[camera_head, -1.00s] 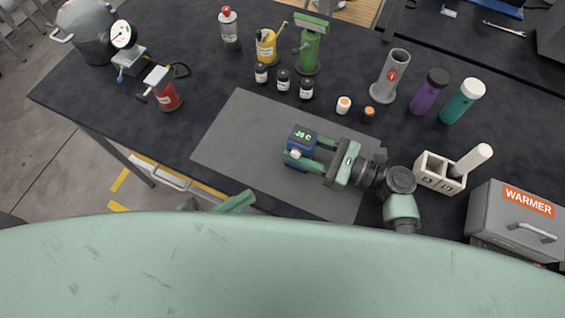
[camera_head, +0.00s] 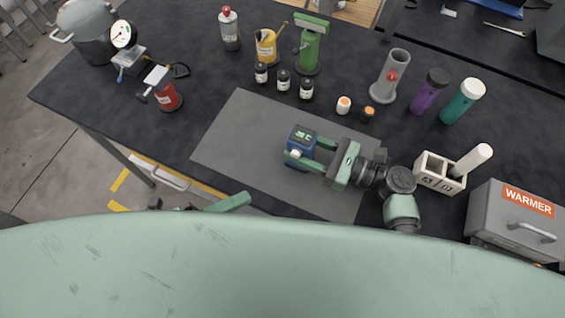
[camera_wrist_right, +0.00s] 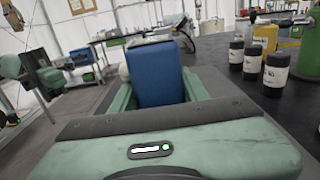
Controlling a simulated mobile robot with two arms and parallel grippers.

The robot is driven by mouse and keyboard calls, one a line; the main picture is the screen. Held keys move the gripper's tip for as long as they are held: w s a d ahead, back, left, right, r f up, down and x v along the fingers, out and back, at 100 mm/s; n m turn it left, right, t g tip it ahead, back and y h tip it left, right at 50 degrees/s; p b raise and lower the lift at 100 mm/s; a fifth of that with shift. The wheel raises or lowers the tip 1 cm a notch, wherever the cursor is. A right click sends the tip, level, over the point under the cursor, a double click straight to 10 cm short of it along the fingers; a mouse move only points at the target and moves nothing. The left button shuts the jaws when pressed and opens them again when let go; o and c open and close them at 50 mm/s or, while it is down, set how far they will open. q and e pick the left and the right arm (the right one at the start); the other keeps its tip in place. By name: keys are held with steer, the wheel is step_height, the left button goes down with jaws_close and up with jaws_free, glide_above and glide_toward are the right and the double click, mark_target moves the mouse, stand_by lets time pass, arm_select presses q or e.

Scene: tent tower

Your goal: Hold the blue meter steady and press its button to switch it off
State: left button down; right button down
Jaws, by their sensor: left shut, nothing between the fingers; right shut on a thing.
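The blue meter (camera_head: 300,148) stands on the grey mat (camera_head: 235,135), with lit green characters on its dark top display, too small to read surely. A small white knob (camera_head: 295,154) shows on its near left side. My right gripper (camera_head: 312,150) is shut on the meter, one finger along each side. In the right wrist view the meter's blue body (camera_wrist_right: 156,72) sits between the green fingers. My left gripper (camera_head: 236,201) is shut and empty at the table's near edge, left of and apart from the meter. Its arm is mostly hidden behind my green body.
Several small bottles (camera_head: 283,80) and a green stand (camera_head: 308,50) are behind the mat. A beige block holder (camera_head: 432,172) and the warmer box (camera_head: 512,222) stand at right. The mat left of the meter is clear.

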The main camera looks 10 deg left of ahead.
mark_target(294, 156)
arm_select(q)
steer(key=x, duration=0.8)
steer(key=shift+w+d+r, duration=0.1)
steer(key=shift+w+d, duration=0.1)
steer(key=shift+d, duration=0.05)
steer(key=w, duration=0.1)
steer(key=w+d, duration=0.1)
steer(key=w, duration=0.1)
steer(key=shift+w, duration=0.1)
steer(key=shift+w+d, duration=0.1)
steer(key=shift+w, duration=0.3)
steer(key=shift+w+d+r, duration=0.1)
steer(key=shift+w+d, duration=0.1)
steer(key=shift+w, duration=0.95)
arm_select(e)
steer(key=shift+s+a, duration=0.15)
arm_select(q)
steer(key=shift+a, duration=0.1)
arm_select(e)
steer(key=shift+s, duration=0.1)
arm_select(q)
steer(key=shift+s+a, duration=0.2)
steer(key=shift+a, duration=0.05)
steer(key=v, duration=0.7)
steer(key=shift+s+d, duration=0.1)
steer(key=shift+s, duration=0.25)
arm_select(e)
steer(key=shift+w, duration=0.2)
